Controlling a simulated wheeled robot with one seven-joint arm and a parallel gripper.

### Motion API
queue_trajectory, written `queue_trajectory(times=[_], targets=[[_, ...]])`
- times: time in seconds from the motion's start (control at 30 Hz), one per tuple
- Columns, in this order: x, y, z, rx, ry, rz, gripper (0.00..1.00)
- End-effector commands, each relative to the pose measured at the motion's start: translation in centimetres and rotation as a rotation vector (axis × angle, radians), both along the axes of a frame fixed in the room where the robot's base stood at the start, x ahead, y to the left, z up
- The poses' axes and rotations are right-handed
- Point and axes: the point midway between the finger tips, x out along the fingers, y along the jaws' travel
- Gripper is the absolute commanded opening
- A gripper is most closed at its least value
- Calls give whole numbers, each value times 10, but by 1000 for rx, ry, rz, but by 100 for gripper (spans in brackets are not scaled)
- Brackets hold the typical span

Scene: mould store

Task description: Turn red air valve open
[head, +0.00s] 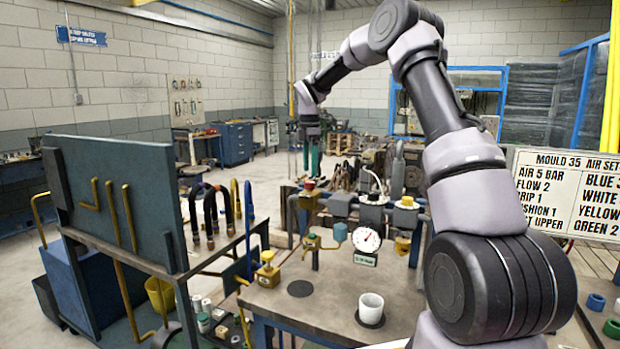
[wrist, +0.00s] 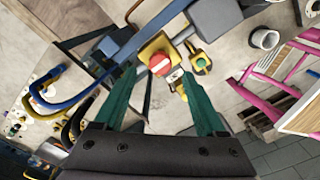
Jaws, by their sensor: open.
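The red air valve, a round red knob (wrist: 160,65) on a yellow body, shows in the wrist view just beyond and between my fingertips. In the head view a small red cap (head: 310,184) tops a fitting at the left end of the grey pipe row. My gripper (head: 311,170) hangs pointing down above that cap. In the wrist view my gripper (wrist: 157,74) has its two green fingers wide apart, with nothing held between them. I cannot tell whether the fingertips reach down beside the knob. The valve's setting is not readable.
A gauge (head: 367,239), a white cup (head: 371,307) and a yellow block (head: 267,270) stand on the bench. A green-topped yellow fitting (wrist: 201,62) sits close to the red knob. Hooked hoses (head: 215,210) stand at left. A sign (head: 565,195) is at right.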

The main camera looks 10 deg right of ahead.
Motion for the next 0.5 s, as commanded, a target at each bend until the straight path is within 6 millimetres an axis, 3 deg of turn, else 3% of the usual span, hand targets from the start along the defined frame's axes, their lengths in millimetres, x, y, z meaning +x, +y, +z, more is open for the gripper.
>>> queue_trajectory(times=[0.2, 0.5], targets=[[0, 1, 41, 1, -3, 0, 73], [0, 0, 60, 0, 0, 0, 73]])
